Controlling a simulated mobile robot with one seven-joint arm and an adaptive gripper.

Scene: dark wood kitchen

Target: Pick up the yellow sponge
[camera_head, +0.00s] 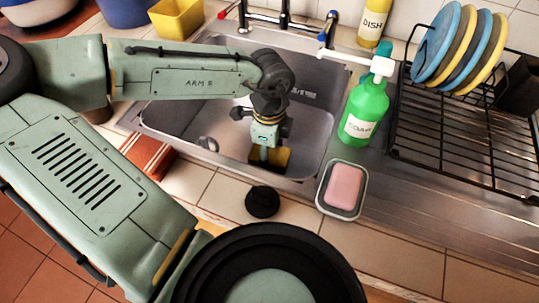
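The yellow sponge (284,158) appears as a yellow-brown block on the floor of the sink, near its front wall. It looks dark and shaded. My gripper (264,155) points down into the sink right at the sponge and hides part of it. The fingers are too small and too much in line to tell whether they are open or closed on it.
The metal sink (205,120) has walls around my gripper. A green soap bottle (363,112) stands right of it, with a pink bar in a dish (343,188) in front. A black plug (262,201) lies on the counter. A plate rack (470,130) is far right.

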